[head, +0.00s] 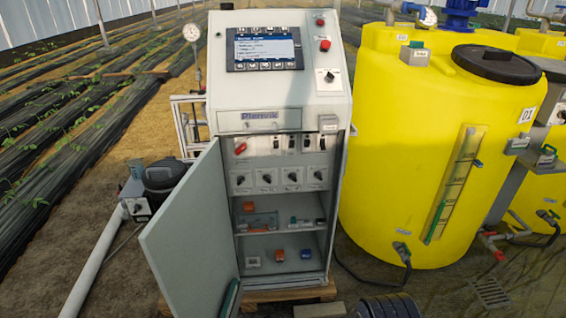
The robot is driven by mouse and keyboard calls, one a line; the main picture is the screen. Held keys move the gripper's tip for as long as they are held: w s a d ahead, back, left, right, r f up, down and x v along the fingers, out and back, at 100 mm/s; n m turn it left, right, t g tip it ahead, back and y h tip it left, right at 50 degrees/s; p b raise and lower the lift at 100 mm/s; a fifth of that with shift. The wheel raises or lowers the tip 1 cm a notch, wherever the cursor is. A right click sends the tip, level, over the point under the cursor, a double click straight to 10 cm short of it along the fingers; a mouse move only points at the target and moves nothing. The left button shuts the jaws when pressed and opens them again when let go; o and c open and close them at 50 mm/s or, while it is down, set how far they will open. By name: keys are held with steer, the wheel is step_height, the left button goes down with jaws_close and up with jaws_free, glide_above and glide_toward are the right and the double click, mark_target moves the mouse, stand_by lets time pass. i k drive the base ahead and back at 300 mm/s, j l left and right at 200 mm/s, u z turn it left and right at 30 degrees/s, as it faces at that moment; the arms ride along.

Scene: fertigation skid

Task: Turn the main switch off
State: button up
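The control cabinet (281,90) stands in the middle of the head view with its lower door (190,225) swung open to the left. Inside, at the upper left of the top row, is a red handle (240,149), slightly tilted; it may be the main switch, but its label is too small to read. Black toggle-like switches (306,142) sit to its right. Below is a row of black rotary knobs (267,179) on white plates. A black rotary knob (329,76) is also on the sloped front panel. My gripper is not in view.
The panel has a lit screen (264,48) and a red button (324,45). A yellow tank (400,150) stands close on the right. A pump (160,178) with a white pipe is on the left.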

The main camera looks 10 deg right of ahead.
mark_target(241, 146)
steer(key=i+j, duration=0.45)
steer(key=j, duration=0.25)
steer(key=i+j, duration=0.25)
steer(key=j, duration=0.1)
